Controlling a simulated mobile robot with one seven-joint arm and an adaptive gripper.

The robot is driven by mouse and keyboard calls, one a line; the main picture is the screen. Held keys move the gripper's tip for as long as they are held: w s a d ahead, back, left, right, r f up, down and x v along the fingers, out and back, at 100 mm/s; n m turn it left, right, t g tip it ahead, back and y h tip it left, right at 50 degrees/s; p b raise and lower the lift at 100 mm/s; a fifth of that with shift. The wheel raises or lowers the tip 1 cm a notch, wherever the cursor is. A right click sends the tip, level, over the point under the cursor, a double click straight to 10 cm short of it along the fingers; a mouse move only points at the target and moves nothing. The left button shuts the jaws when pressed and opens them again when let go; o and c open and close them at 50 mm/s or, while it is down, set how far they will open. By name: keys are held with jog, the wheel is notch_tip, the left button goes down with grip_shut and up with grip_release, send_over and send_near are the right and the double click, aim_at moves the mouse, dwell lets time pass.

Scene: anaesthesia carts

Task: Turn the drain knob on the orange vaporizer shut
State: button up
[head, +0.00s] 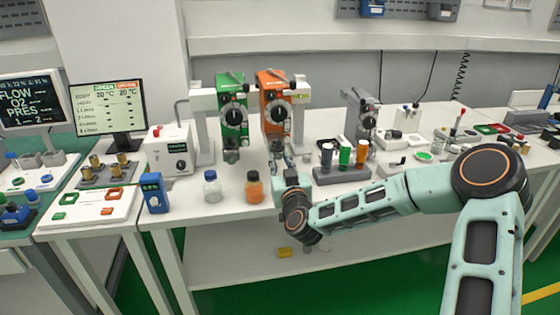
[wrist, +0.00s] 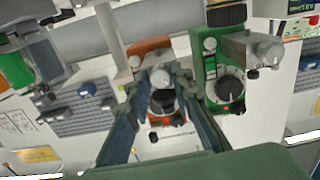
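The orange vaporizer (head: 272,88) hangs on a white stand at the back of the bench, with a black dial on its front. My gripper (head: 281,160) is at its lower end, in front of the drain area. In the wrist view the fingers of my gripper (wrist: 158,88) stand apart, one on each side of a grey and dark round fitting (wrist: 162,98) under the orange body (wrist: 150,46). I see no clear contact with either finger. The drain knob itself is too small and partly covered to make out for certain.
The green vaporizer (head: 232,110) hangs close at the left; it also shows in the wrist view (wrist: 210,72). A bottle with orange contents (head: 254,188) and a clear blue-capped bottle (head: 211,188) stand at the front edge. A grey rack (head: 340,175) of bottles is to the right.

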grip_shut()
jog(key=shift+s+a+f+m+b, duration=0.1)
jog(key=shift+f+m+b, duration=0.25)
jog(key=shift+b, duration=0.85)
jog(key=shift+m+b, duration=0.65)
jog(key=shift+b, duration=0.4)
jog(key=shift+r+m+b, duration=0.2)
jog(key=shift+m+b, duration=0.45)
jog(key=shift+m, duration=0.55)
jog(key=o, duration=0.7)
grip_release()
jog(key=shift+r, duration=0.1)
jog(key=shift+c, duration=0.2)
jog(key=v, duration=1.2)
